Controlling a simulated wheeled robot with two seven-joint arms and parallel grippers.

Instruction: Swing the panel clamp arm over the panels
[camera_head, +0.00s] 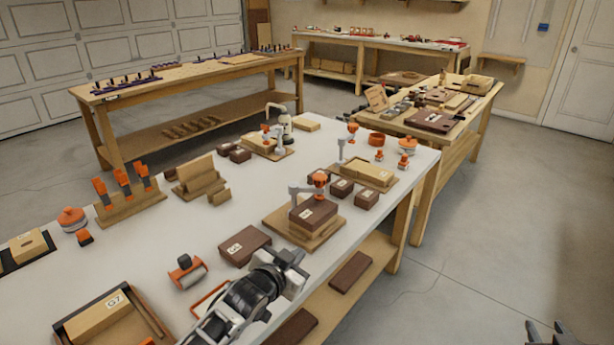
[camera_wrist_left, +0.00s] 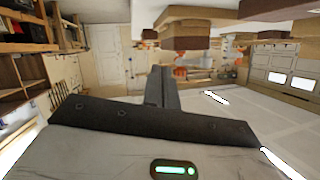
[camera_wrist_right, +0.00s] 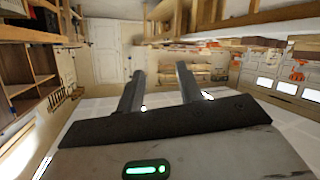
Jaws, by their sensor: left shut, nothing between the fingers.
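Several clamp stations stand on the white bench, each with a grey post and arm and an orange knob. On the nearest station (camera_head: 272,222), the clamp arm (camera_head: 302,188) reaches over a dark brown block (camera_head: 311,213). On the station behind it, light panels (camera_head: 368,171) lie on a base beside a grey clamp post (camera_head: 341,152); its orange knob (camera_head: 352,127) sits to the far side, apart from the panels. My left gripper (camera_head: 293,259) is shut and empty, in front of the nearest station; its fingers meet in the left wrist view (camera_wrist_left: 162,85). My right gripper (camera_wrist_right: 160,85) is open and empty, away from the bench.
Dark blocks (camera_head: 244,246) and an orange-handled roller (camera_head: 187,271) lie near my left gripper. A wooden tray (camera_head: 66,331) is at the front left. A rack of orange-handled tools (camera_head: 130,205) stands at left.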

